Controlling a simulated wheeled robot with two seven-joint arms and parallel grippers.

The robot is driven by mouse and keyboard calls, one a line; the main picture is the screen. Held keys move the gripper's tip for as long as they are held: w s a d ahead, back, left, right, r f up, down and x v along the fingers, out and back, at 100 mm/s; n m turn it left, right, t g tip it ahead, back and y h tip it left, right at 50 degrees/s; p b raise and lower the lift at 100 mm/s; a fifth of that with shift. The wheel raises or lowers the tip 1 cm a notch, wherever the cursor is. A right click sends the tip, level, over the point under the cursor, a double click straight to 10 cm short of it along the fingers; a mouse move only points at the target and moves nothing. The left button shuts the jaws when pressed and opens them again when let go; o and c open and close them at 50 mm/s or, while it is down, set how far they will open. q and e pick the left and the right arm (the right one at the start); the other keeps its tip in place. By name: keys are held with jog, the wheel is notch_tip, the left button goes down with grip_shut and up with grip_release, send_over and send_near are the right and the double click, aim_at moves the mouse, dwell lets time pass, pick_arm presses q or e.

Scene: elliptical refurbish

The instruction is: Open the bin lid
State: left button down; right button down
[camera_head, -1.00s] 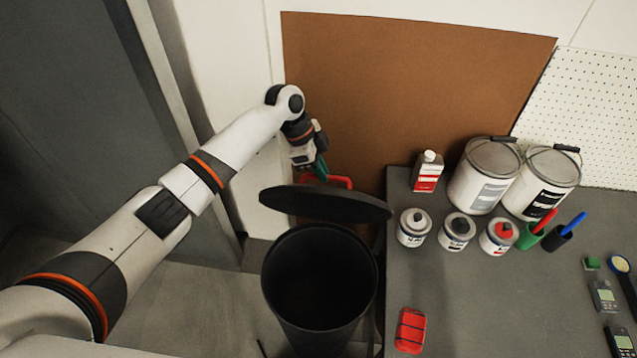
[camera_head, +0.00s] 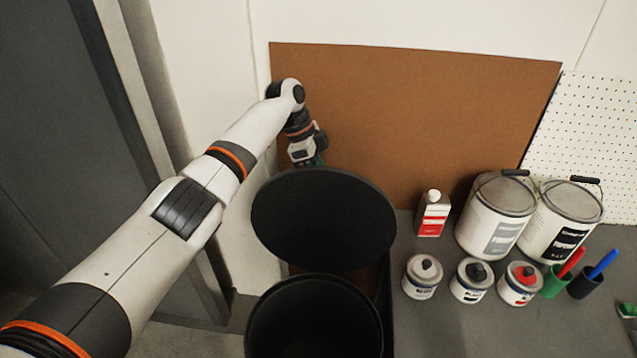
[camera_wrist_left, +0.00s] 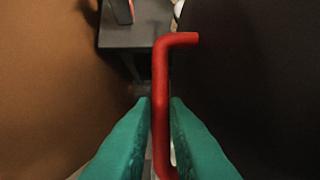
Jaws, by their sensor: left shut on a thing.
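The black bin (camera_head: 262,325) stands on the floor left of the workbench, its round mouth open upward. Its round black lid (camera_head: 325,218) is raised and tilted steeply up behind the mouth, with its broad face toward the head camera. My left gripper (camera_wrist_left: 160,105) has green fingers closed on a red bar handle (camera_wrist_left: 161,75), seen in the left wrist view. In the head view the left gripper is behind the lid's upper edge, and its fingertips and the handle are hidden there. My right gripper is not in view.
The grey workbench (camera_head: 440,325) is right of the bin. It holds two large paint cans (camera_head: 495,218), several small cans (camera_head: 422,278), a white-red bottle (camera_head: 432,213) and pen cups. A brown board (camera_head: 420,110) stands behind the bin; a wall is at left.

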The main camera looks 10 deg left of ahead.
pick_arm(q)
jog(key=shift+w+a+f, duration=0.1)
jog(key=shift+a+f, duration=0.05)
jog(key=shift+f, duration=0.8)
jog(key=c, duration=1.7)
grip_release()
jog(key=shift+o, duration=1.2)
jog(key=shift+w+f, duration=0.15)
jog(key=shift+w, duration=0.1)
jog(key=shift+s, duration=0.1)
jog(key=d+b+v, duration=0.1)
jog(key=v, duration=1.3)
jog(key=shift+r, duration=0.2)
